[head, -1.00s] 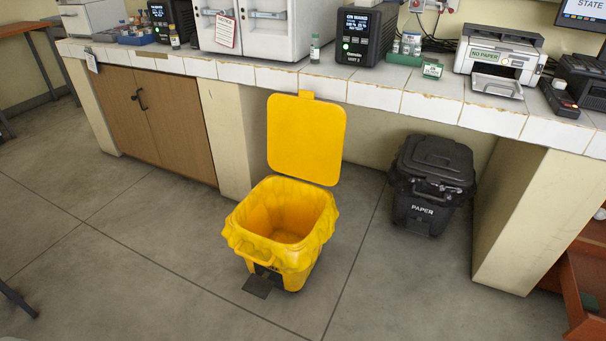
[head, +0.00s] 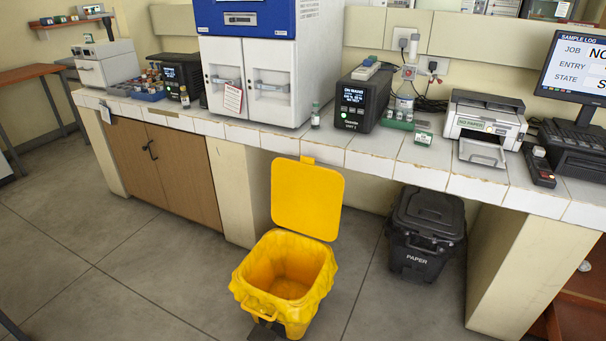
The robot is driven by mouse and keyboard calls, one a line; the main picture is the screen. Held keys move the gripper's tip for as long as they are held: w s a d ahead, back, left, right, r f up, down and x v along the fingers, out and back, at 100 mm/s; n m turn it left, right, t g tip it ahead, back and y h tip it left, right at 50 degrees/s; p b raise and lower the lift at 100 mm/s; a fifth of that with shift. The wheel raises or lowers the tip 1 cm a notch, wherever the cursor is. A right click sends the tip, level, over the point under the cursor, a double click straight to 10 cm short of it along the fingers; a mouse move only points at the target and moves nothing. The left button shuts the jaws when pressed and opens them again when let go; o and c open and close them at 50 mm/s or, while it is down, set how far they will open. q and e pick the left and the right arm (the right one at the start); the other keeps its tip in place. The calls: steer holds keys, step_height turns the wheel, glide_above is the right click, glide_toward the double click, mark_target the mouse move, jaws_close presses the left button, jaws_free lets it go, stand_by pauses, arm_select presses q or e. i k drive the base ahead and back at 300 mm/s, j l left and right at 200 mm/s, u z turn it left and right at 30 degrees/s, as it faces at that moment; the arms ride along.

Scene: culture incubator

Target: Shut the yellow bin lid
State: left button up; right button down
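The yellow bin (head: 262,299) stands on the floor in front of the counter, lined with a yellow bag folded over its rim. Its inside looks empty. The yellow lid (head: 307,199) is open and stands upright at the back of the bin, with a small tab at its top edge near the counter front. A dark pedal (head: 266,331) shows at the bin's front, partly cut off by the frame's bottom edge. Neither of my grippers is in view.
The tiled counter (head: 400,167) runs behind the bin. A lidded black PAPER bin (head: 426,230) stands to the right beneath it. A white incubator (head: 268,95), a printer (head: 487,122) and a monitor stand on top. The floor left of the bin is clear.

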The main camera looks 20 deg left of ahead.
mark_target(307, 198)
steer(key=i+l+u, duration=0.15)
steer(key=i+u, duration=0.2)
steer(key=u, duration=0.15)
steer(key=i+l+u, duration=0.35)
steer(key=u, duration=0.15)
steer(key=i+l, duration=0.25)
steer(key=i+l+u, duration=0.1)
steer(key=i+l, duration=0.15)
steer(key=l, duration=0.2)
steer(key=i+l, duration=0.2)
steer(key=l, duration=0.15)
steer(key=i+l+u, duration=0.1)
steer(key=i+l, duration=0.15)
steer(key=l, duration=0.1)
